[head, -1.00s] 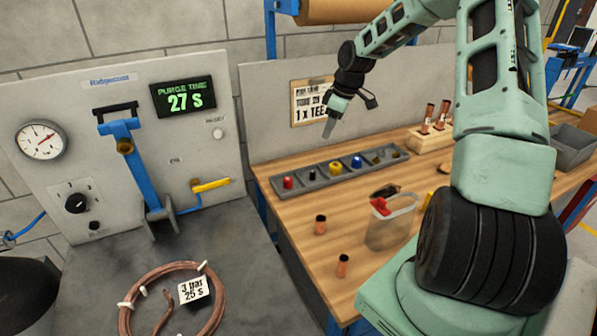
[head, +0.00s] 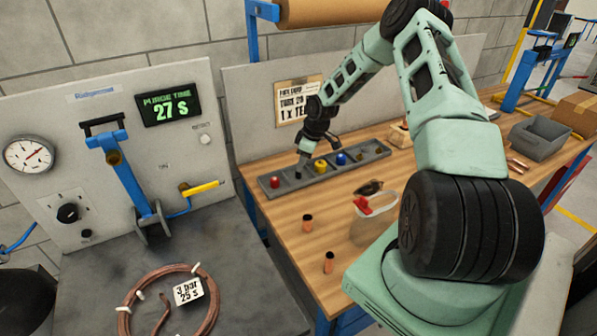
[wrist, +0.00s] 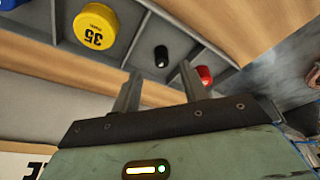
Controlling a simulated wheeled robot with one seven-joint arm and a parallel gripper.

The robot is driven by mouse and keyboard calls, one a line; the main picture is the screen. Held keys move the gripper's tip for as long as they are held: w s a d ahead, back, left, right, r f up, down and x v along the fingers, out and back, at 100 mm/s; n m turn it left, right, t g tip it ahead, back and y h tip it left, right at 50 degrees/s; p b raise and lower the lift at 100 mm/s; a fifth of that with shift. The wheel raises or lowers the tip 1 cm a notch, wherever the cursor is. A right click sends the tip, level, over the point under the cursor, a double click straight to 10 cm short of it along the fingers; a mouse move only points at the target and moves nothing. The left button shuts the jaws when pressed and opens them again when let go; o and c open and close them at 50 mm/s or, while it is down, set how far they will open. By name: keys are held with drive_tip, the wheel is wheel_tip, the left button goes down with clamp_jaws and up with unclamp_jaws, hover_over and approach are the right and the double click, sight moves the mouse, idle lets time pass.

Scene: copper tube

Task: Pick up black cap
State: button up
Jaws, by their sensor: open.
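The black cap (wrist: 161,56) stands in a compartment of the grey tray (wrist: 137,22), between the red cap (wrist: 204,74) and the yellow cap (wrist: 95,27). My gripper (wrist: 159,72) is open and empty, with one finger to each side of the black cap in the wrist view. The fingertips appear short of the cap; the exact gap cannot be told. In the head view my gripper (head: 301,164) is just above the tray (head: 352,167), and the black cap is largely hidden by it or hard to make out.
The tray also holds a red cap (head: 275,182), a yellow cap (head: 320,166) and a blue cap (head: 341,158). Thin walls divide the compartments.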

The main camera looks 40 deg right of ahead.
sight(299, 174)
drive_tip(key=shift+p+x, duration=0.8)
drive_tip(key=shift+x, duration=1.2)
drive_tip(key=shift+a, duration=0.15)
drive_tip(key=shift+r, duration=0.1)
clamp_jaws()
drive_tip(key=shift+r, duration=0.1)
